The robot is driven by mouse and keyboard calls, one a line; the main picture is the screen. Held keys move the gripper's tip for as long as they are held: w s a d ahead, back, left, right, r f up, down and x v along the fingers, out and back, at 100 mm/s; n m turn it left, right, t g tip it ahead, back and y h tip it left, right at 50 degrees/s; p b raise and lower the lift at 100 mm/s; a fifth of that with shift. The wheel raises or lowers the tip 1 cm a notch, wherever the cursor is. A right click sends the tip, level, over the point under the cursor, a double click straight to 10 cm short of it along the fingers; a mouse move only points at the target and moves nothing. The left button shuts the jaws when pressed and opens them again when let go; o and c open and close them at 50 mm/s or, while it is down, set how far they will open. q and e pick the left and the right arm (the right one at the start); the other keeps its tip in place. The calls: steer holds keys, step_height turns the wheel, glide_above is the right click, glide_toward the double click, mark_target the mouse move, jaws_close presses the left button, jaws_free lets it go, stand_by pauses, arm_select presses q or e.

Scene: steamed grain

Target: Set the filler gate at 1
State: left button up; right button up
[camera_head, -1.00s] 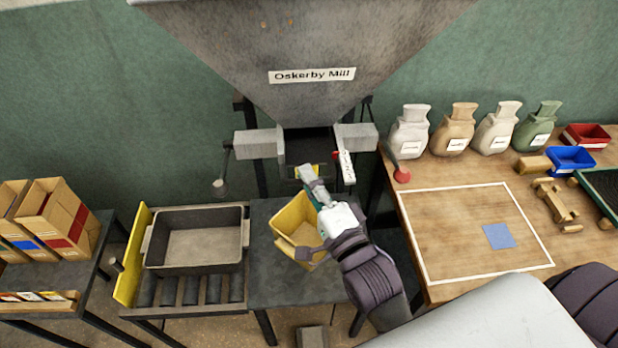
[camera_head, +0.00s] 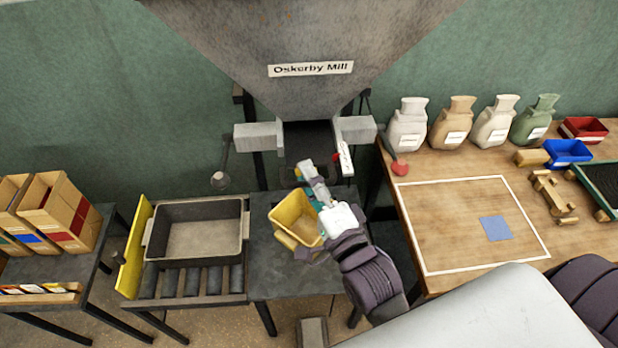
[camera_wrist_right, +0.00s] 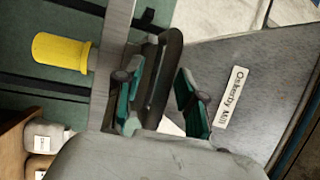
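The filler's dark outlet (camera_head: 306,140) sits under the grey hopper (camera_head: 250,40) marked "Oskerby Mill". A white scale plate (camera_head: 345,158) with a red mark stands at the outlet's right; its figures are too small to read. My right gripper (camera_head: 303,172) is at the outlet's front, above the yellow bin. In the right wrist view its green-padded fingers (camera_wrist_right: 162,107) are apart, with a dark looped bar (camera_wrist_right: 168,75) between them. I cannot tell whether they touch it. A yellow cylindrical knob (camera_wrist_right: 60,52) shows left of the fingers there. My left gripper is out of view.
A yellow bin (camera_head: 295,218) stands on the dark stand below the outlet. A grey tray (camera_head: 200,258) rests on rollers at left. A lever with a red knob (camera_head: 400,168) is right of the outlet. Sacks (camera_head: 452,125) line the back of the wooden table.

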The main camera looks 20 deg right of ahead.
steer(key=shift+s, duration=0.3)
steer(key=v, duration=1.1)
steer(key=shift+s, duration=0.3)
